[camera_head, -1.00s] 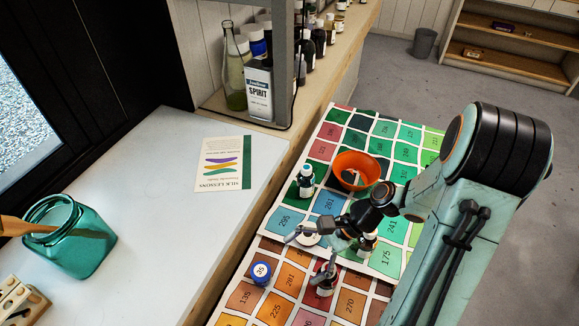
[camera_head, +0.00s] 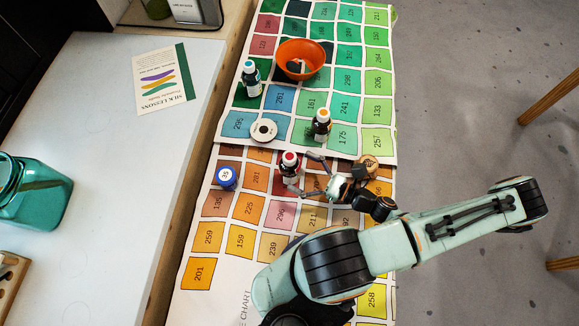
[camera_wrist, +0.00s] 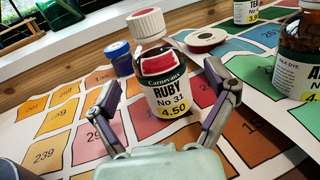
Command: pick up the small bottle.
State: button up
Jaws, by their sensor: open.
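A small dark bottle with a red cap (camera_head: 290,166) stands upright on the orange part of the colour chart. In the wrist view, the small bottle (camera_wrist: 162,90) has a label reading RUBY No 31, 4.50, and its cap top looks white with red. My gripper (camera_head: 304,172) is open, with its fingers low beside this bottle. In the wrist view, my gripper (camera_wrist: 163,78) has one finger on each side of the bottle, with the right finger close to the label. I cannot tell whether either finger touches it.
A blue-lidded jar (camera_head: 227,178) stands left of the bottle. An orange bowl (camera_head: 302,60) is farther back. A round wooden piece (camera_head: 368,168) lies right of my gripper.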

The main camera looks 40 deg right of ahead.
aim_at(299, 171)
jog(key=shift+x, duration=1.5)
jog(key=c, duration=1.3)
jog(key=shift+c, duration=0.2)
jog(key=shift+r, duration=0.15)
